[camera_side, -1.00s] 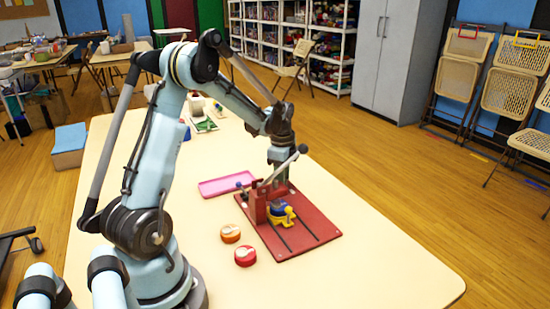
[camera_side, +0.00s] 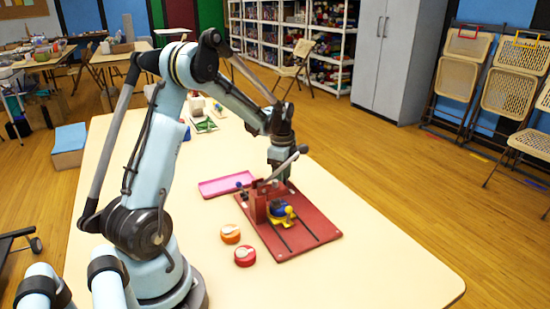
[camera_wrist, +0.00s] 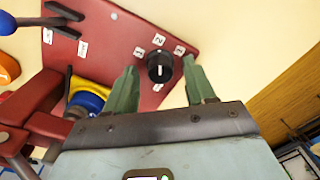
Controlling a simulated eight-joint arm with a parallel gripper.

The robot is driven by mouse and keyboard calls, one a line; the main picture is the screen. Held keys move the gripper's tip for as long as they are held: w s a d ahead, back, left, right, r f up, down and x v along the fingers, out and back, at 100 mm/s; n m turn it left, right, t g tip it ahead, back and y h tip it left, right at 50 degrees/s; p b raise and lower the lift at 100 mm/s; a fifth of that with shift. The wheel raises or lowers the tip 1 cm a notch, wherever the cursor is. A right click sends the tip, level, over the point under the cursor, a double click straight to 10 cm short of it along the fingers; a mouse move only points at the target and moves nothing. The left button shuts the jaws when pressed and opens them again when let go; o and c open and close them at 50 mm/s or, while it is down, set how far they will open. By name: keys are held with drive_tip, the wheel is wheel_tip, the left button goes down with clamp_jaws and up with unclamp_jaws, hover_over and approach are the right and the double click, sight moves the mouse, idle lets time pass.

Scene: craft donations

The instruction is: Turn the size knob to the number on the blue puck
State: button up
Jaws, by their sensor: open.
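The black size knob (camera_wrist: 159,67) stands on the red board (camera_wrist: 110,40) in the wrist view, with a white mark on its top. A blue round piece (camera_wrist: 88,102), seemingly the blue puck, sits in a yellow holder (camera_wrist: 77,86) at the left. It also shows in the side view (camera_side: 278,211). No number on it can be read. In the side view the knob is hidden behind the press.
A red press with a grey lever (camera_side: 285,167) rises from the board close to my gripper. An orange puck (camera_side: 230,233) and a red puck (camera_side: 245,256) lie left of the board. A pink tray (camera_side: 224,186) lies behind. The table's front right is clear.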

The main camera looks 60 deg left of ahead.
wheel_tip(320, 180, up, 12)
drive_tip(key=shift+s, duration=0.15)
idle(0.4)
drive_tip(key=shift+d, duration=0.15)
drive_tip(key=w+d+r+n+t+y, duration=0.3)
drive_tip(key=d+r+n+t, duration=0.45)
drive_tip(key=d, duration=0.55)
drive_tip(key=s+d+f+n+h, duration=0.2)
drive_tip(key=s+d+f+h, duration=0.1)
drive_tip(key=s+d+f, duration=0.5)
drive_tip(key=s+d, duration=0.2)
drive_tip(key=s, duration=0.1)
drive_tip(key=shift+s+f+n, duration=0.15)
drive_tip(key=shift+n, duration=0.2)
drive_tip(key=shift+g, duration=0.25)
